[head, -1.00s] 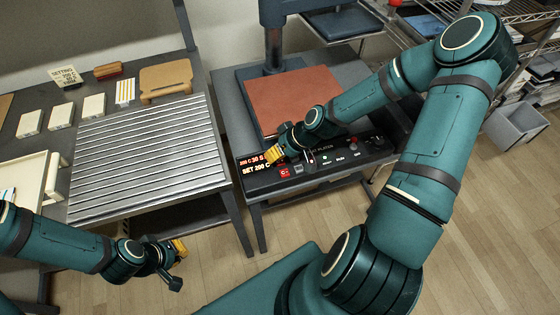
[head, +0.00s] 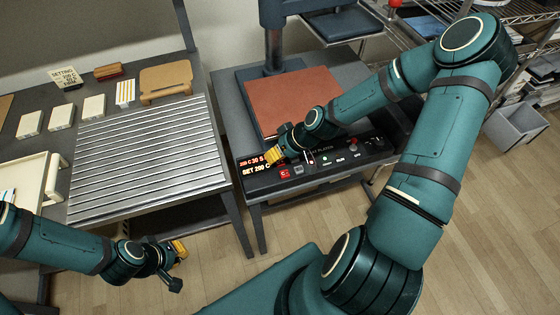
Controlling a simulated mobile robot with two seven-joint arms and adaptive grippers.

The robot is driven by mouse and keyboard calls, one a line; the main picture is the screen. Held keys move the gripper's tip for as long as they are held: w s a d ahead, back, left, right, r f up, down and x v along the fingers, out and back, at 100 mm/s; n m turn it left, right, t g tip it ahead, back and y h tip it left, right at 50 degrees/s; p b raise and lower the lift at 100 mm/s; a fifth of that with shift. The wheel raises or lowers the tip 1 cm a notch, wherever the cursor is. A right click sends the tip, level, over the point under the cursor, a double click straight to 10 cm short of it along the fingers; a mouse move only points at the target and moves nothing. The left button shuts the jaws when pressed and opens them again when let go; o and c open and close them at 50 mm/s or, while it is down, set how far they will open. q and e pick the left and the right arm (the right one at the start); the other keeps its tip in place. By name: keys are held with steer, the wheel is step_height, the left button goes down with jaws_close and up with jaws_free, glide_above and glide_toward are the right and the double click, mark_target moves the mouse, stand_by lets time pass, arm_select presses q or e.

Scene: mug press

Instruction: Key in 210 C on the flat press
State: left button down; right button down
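The flat press stands on a dark table, with a brown-red platen (head: 292,101) and a black control panel (head: 340,158) along its front. The panel's display (head: 256,170) is lit and reads "SET 200 C", with a smaller line above that seems to read 200 C 30 S. A red button (head: 284,174) sits right of the display, with more small buttons further right. My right gripper (head: 275,157) has its yellow fingertips over the panel, just above the red button; whether they touch it, or are open or shut, is unclear. My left gripper (head: 180,248) hangs over the floor, away from the press.
A ribbed metal rack table (head: 150,150) stands to the left. A setting card (head: 65,77), pale blocks (head: 94,106) and a tan board (head: 166,80) lie behind it. A cream tray (head: 50,180) is at far left. Wire shelving stands at right.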

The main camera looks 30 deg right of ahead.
mark_target(276, 165)
steer(key=shift+f, duration=0.45)
steer(key=shift+f+b, duration=0.45)
steer(key=shift+f, duration=0.05)
stand_by(0.8)
stand_by(0.3)
steer(key=shift+r+p, duration=0.85)
steer(key=shift+r, duration=0.05)
step_height(276, 165, up, 5)
steer(key=p, duration=0.4)
